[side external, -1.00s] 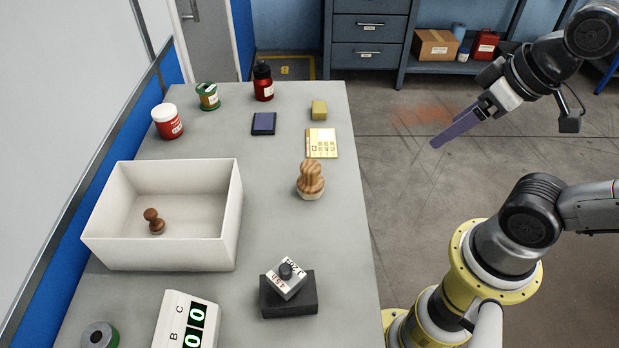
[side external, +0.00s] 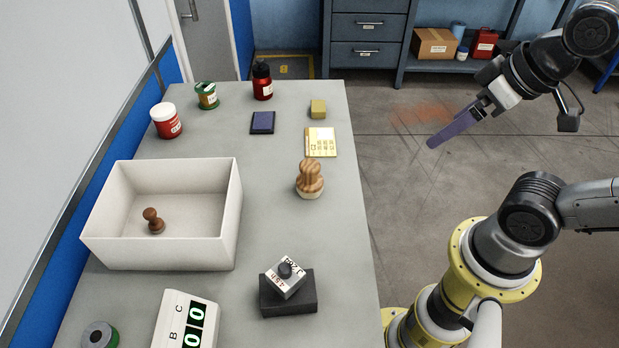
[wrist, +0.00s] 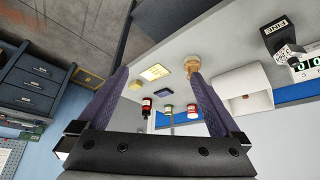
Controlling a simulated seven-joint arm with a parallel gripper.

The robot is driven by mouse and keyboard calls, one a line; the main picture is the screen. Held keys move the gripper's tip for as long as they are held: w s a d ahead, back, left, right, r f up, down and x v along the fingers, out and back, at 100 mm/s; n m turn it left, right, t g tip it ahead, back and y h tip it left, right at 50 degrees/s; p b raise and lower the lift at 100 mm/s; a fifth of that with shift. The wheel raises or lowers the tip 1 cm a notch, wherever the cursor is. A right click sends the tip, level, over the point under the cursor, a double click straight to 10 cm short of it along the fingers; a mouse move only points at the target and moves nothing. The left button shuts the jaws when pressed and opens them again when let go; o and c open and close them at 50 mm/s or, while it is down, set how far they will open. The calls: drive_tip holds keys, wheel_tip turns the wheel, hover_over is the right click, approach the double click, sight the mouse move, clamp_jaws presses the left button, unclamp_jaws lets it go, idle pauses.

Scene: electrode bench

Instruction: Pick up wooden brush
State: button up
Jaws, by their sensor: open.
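The wooden brush (side external: 310,179) stands upright on the grey bench, with a striped wooden handle and a pale base, right of the white bin. It also shows in the wrist view (wrist: 192,65), near the tip of the right finger. My gripper (side external: 432,143) is in the air beyond the bench's right edge, apart from the brush. In the wrist view my gripper (wrist: 158,78) has its two purple fingers spread wide with nothing between them in contact.
A white bin (side external: 190,252) holding a small brown wooden stamp (side external: 153,221) stands left of the brush. A dark block (side external: 288,300) with a labelled knob piece on it is nearer. A yellow card (side external: 321,143) lies behind the brush. Bottles and jars stand farther back.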

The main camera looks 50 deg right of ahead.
drive_tip(key=w+r+m, duration=0.5)
drive_tip(key=m, duration=0.6)
drive_tip(key=m+g, duration=0.5)
drive_tip(key=m, duration=0.3)
hover_over(310, 164)
drive_tip(key=d, duration=0.1)
wheel_tip(310, 164, down, 7)
drive_tip(key=shift+g, duration=0.3)
drive_tip(key=f, duration=0.6)
drive_tip(key=a+f, duration=0.1)
drive_tip(key=f, duration=0.2)
drive_tip(key=shift+f, duration=3.25)
